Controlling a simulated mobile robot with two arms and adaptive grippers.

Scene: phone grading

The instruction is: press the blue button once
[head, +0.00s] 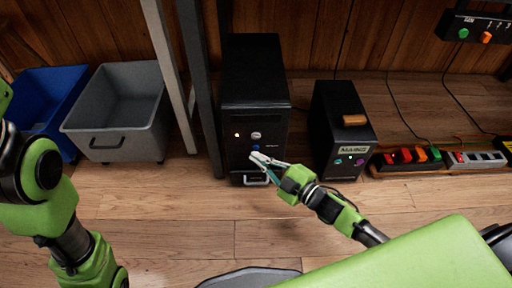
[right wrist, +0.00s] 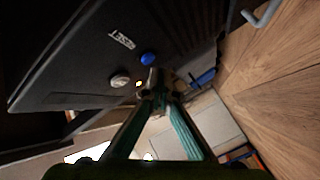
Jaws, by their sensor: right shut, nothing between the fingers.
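The blue button (head: 255,148) is on the front of a tall black tower case (head: 252,70), below a grey round knob (head: 256,135). It also shows in the right wrist view (right wrist: 148,59), with the grey knob (right wrist: 120,82) beside it. My right gripper (head: 258,159) is shut and empty, its tips just below the blue button in the head view. In the right wrist view the tips (right wrist: 156,82) point at the panel close to the button. I cannot tell whether they touch it. My left arm is at the left edge; its gripper is out of view.
A smaller black box (head: 343,115) with small buttons stands to the right. Power strips (head: 470,159) lie further right. A grey bin (head: 118,112) and a blue bin (head: 45,100) stand to the left. A metal handle (head: 250,180) sits low on the tower. The wooden floor in front is clear.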

